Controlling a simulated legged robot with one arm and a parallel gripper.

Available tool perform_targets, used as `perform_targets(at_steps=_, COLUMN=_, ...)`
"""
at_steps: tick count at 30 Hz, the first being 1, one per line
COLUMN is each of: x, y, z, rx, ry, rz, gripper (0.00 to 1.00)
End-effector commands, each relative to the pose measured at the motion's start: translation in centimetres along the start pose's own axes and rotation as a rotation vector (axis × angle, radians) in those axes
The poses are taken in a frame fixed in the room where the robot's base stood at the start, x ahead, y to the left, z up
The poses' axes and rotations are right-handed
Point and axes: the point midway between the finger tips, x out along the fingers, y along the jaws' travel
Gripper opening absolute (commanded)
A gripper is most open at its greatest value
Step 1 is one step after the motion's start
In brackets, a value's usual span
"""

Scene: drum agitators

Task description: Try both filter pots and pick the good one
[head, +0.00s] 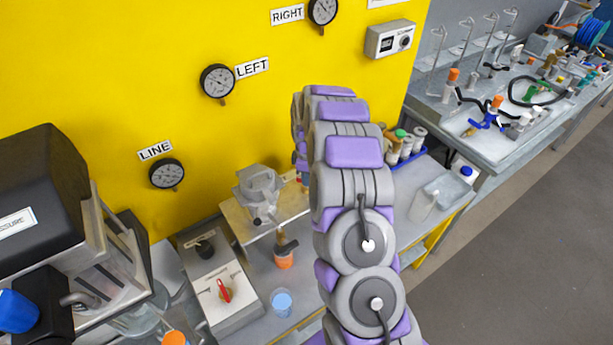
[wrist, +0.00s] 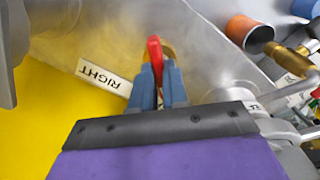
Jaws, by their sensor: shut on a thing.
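In the wrist view my gripper (wrist: 158,85) has its two blue fingers closed on a red handle (wrist: 154,52). A brass-coloured part shows just behind the handle. In the head view my arm hides the gripper and the held handle. A grey fitting (head: 260,187) stands on a raised shelf left of my arm, with an orange-based part (head: 283,259) below it. I cannot tell for sure which parts are the filter pots.
Gauges marked LINE (head: 167,174) and LEFT (head: 217,82), and a RIGHT gauge (head: 322,10), hang on the yellow wall. A grey box with a red knob (head: 224,290) sits on the bench. An orange cylinder (wrist: 247,32) and brass fittings (wrist: 290,60) lie right of my fingers.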

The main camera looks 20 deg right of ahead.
Motion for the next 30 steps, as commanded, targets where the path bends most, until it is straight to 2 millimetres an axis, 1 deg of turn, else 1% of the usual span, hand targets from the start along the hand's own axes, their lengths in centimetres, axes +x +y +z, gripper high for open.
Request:
perform_targets(at_steps=16, x=-0.04, y=0.08, z=0.0, rx=-0.025, ry=0.0, rz=0.002, gripper=0.0)
perform_targets(at_steps=17, x=-0.05, y=0.09, z=0.0, rx=-0.025, ry=0.0, rz=0.003, gripper=0.16)
perform_targets(at_steps=24, x=-0.04, y=0.05, z=-0.01, rx=-0.024, ry=0.0, rz=0.002, gripper=0.39)
perform_targets(at_steps=30, x=-0.03, y=0.04, z=-0.01, rx=-0.024, ry=0.0, rz=0.001, gripper=0.39)
